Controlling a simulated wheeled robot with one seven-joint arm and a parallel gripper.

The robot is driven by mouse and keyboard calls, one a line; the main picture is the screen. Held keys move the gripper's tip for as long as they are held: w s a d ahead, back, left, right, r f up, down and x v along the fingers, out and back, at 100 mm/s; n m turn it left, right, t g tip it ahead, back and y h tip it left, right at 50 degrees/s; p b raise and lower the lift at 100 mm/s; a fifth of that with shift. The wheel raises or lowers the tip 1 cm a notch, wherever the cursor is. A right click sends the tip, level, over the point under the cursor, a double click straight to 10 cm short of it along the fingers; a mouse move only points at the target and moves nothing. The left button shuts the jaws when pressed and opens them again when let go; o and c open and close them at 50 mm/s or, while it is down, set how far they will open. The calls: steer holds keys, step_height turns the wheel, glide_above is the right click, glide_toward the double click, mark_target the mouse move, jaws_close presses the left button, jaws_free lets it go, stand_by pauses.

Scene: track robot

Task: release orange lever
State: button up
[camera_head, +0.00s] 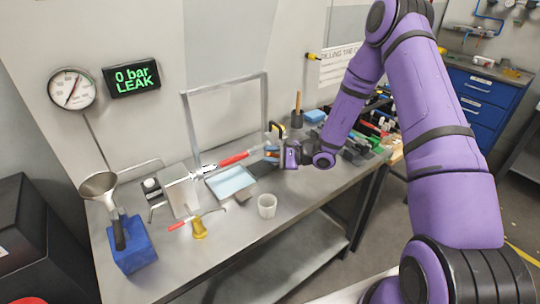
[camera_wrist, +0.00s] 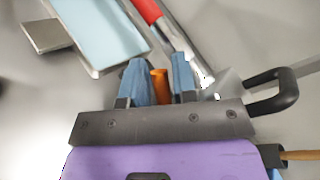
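My gripper (camera_wrist: 163,75) has two blue fingertips close together, with the orange lever (camera_wrist: 159,86) between them. The fingers appear shut on the lever, one on each side of it; much of the lever is hidden by them. In the head view my gripper (camera_head: 271,150) is low over the back of the workbench, right of a red-handled tool, and only a small bit of orange shows there.
The red-handled tool (camera_head: 237,157) lies close left of my gripper, beside a light blue tray (camera_head: 230,181). A white cup (camera_head: 267,206) stands nearer the front of the grey bench. A metal frame (camera_head: 187,120) rises behind.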

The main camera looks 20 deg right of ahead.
steer(key=v, duration=1)
steer(key=shift+s+d, duration=0.2)
steer(key=shift+d, duration=0.1)
steer(key=a+r+m+g+h, duration=0.25)
steer(key=a+r+h, duration=0.25)
steer(key=r+h, duration=0.3)
steer(key=shift+n+g+h, duration=0.25)
steer(key=shift+n+h, duration=0.1)
steer(key=shift+h, duration=0.25)
steer(key=x, duration=1.1)
steer(key=shift+w+f, duration=0.25)
steer(key=shift+w, duration=0.1)
jaws_close()
